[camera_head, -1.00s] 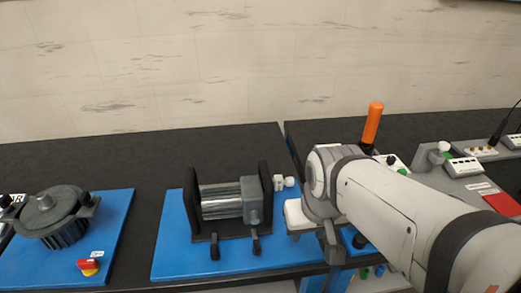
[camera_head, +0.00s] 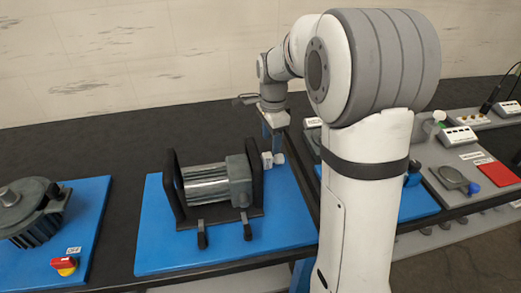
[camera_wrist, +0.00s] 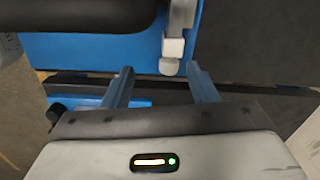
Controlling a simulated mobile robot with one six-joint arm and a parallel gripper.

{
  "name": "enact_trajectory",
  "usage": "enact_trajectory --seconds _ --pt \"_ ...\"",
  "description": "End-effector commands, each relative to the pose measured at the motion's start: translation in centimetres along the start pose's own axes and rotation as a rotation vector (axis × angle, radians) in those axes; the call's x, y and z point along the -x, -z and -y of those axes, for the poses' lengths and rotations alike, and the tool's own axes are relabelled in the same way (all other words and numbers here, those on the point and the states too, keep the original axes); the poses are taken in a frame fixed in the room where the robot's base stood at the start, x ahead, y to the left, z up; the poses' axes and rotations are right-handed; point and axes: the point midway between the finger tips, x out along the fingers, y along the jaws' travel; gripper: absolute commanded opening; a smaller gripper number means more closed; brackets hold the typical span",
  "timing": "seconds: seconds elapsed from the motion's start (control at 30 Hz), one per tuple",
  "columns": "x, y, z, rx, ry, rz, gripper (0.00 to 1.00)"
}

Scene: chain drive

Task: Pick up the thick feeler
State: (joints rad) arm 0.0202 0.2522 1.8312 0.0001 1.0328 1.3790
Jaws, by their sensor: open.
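I cannot make out the thick feeler for certain in either view. My gripper (camera_head: 267,133) points down just behind the right end of the blue motor board. In the wrist view my gripper (camera_wrist: 160,69) shows two blue-grey fingers spread apart with nothing held between them. A white block with a rounded knob (camera_wrist: 172,48) lies just beyond the fingertips in that view. In the head view this white block (camera_head: 268,160) sits beside the motor stand, below my gripper.
A grey motor (camera_head: 207,184) stands between black plates on the blue board (camera_head: 155,240). Another motor (camera_head: 35,215) and a red-yellow switch (camera_head: 64,265) are at left. A grey panel with a red pad (camera_head: 497,174) is at right. My arm hides the middle right.

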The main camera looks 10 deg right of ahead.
Motion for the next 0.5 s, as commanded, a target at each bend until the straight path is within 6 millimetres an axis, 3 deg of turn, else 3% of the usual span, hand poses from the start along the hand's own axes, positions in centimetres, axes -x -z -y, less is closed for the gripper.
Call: enact_trajectory --seconds 0.2,0.5 --pt "-2.1 0.4 2.4 -0.155 -0.025 0.003 0.53" --pt "-5.1 0.3 2.2 -0.168 -0.028 0.003 0.53"
